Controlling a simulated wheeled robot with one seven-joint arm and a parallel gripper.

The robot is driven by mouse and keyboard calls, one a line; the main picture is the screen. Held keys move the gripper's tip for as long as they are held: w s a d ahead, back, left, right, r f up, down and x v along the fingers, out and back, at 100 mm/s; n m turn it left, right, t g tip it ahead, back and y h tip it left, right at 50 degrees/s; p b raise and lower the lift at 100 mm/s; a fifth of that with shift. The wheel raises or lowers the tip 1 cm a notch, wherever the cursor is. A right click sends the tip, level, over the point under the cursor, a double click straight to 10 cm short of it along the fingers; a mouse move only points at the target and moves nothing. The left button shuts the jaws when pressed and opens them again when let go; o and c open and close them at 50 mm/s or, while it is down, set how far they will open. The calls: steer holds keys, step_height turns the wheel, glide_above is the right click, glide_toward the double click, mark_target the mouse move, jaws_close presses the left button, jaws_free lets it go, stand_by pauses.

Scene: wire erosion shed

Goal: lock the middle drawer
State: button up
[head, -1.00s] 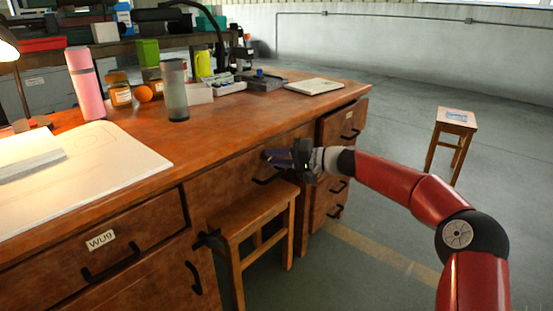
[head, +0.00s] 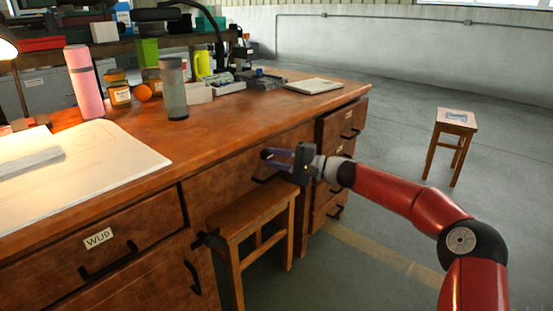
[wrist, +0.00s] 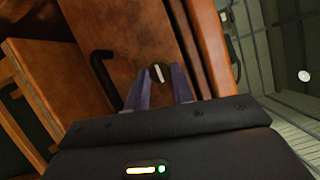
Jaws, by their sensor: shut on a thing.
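The middle drawer (head: 225,180) sits under the desk top, its front flush with the desk as far as I can tell. It also shows in the wrist view (wrist: 115,35), with its black bar handle (wrist: 102,75). A round black lock knob (wrist: 158,73) with a white line is on the drawer front near the top edge. My gripper (head: 272,156) reaches the drawer front from the right, above the handle. In the wrist view my gripper's purple fingers (wrist: 160,88) are on either side of the knob, shut on it. The knob's white line runs roughly along the fingers.
A wooden stool (head: 250,212) stands under the middle drawer, below my gripper. A drawer column (head: 340,125) is to the right. The left drawer (head: 75,245) carries a label. Bottles and jars stand on the desk top (head: 225,125). Floor to the right is clear around another stool (head: 456,118).

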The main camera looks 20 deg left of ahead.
steer(key=shift+w, duration=0.1)
steer(key=o, duration=1)
steer(key=d, duration=0.7)
steer(key=shift+d+f, duration=0.3)
steer(key=shift+d, duration=0.1)
